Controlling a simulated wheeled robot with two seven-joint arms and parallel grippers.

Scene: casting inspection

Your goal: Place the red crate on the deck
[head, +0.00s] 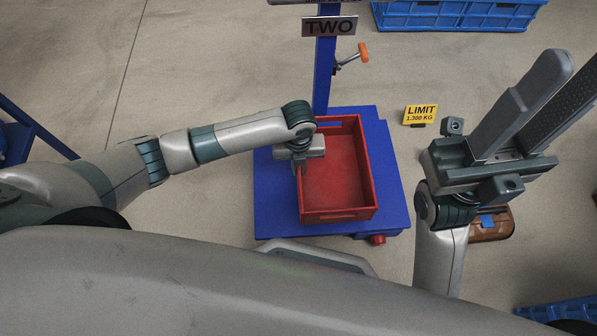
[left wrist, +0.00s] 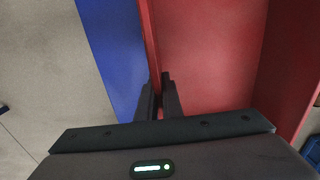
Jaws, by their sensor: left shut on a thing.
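The red crate (head: 337,216) is an open, empty box in the middle of the head view, over the blue deck (head: 273,212). The deck shows around the crate on several sides. I cannot tell whether the crate's bottom touches the deck. My left gripper (head: 297,168) is at the crate's left wall and shut on it. In the left wrist view, the fingers (left wrist: 160,100) straddle the red crate's wall (left wrist: 149,50), with the blue deck (left wrist: 108,45) to the left. My right gripper (head: 535,105) is raised at the right, its two long fingers apart with nothing between them.
A blue post (head: 325,75) with a sign reading TWO (head: 330,26) rises behind the deck. A yellow limit sign (head: 421,115) stands right of it. A blue crate (head: 455,14) is at the back. A brown casting (head: 492,228) lies below my right gripper.

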